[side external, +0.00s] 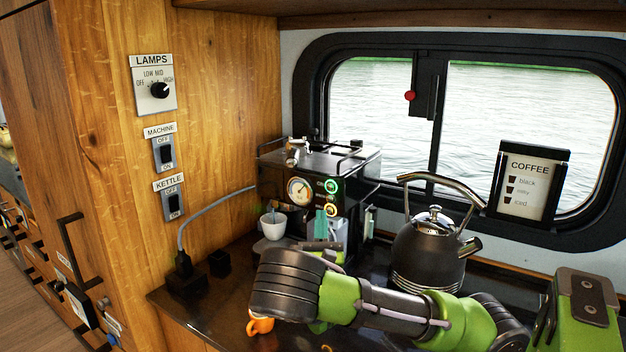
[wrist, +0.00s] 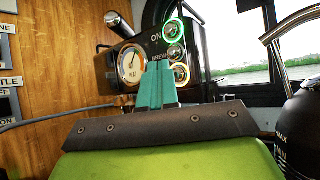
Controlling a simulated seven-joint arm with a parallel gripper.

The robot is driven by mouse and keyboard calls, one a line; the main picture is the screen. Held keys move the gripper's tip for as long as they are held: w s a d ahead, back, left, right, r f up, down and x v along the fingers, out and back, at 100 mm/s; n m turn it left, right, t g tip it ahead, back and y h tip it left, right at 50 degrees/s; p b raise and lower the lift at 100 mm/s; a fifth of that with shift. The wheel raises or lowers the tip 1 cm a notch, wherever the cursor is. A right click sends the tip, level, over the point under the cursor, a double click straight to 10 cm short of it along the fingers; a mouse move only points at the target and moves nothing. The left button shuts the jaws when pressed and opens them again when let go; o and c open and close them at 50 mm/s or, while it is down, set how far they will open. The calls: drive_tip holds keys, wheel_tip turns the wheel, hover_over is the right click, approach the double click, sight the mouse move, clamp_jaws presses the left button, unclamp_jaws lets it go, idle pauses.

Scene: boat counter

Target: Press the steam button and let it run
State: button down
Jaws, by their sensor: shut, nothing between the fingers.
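The black coffee machine (side external: 345,165) stands on the counter before the window, with a round gauge (wrist: 131,64) on its front. Right of the gauge is a column of round buttons: the top one (wrist: 173,30), marked ON, glows green; the middle one (wrist: 176,53) is beside the label BREW; the lowest (wrist: 181,75) has an amber ring. My gripper's teal fingers (wrist: 158,68) are together, pointing up at the panel just left of the lowest button. They hide any label there. In the side view, my gripper (side external: 321,212) is close to the panel; I cannot tell whether it touches.
A white cup (side external: 273,225) is at the machine's left front. A black kettle (side external: 428,250) stands to the right. An orange cup (side external: 260,325) is near the counter's front, partly behind my arm. Wall switches (side external: 165,153) and a grey cable (side external: 210,213) are on the left.

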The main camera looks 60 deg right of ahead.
drive_tip(key=shift+a, duration=3)
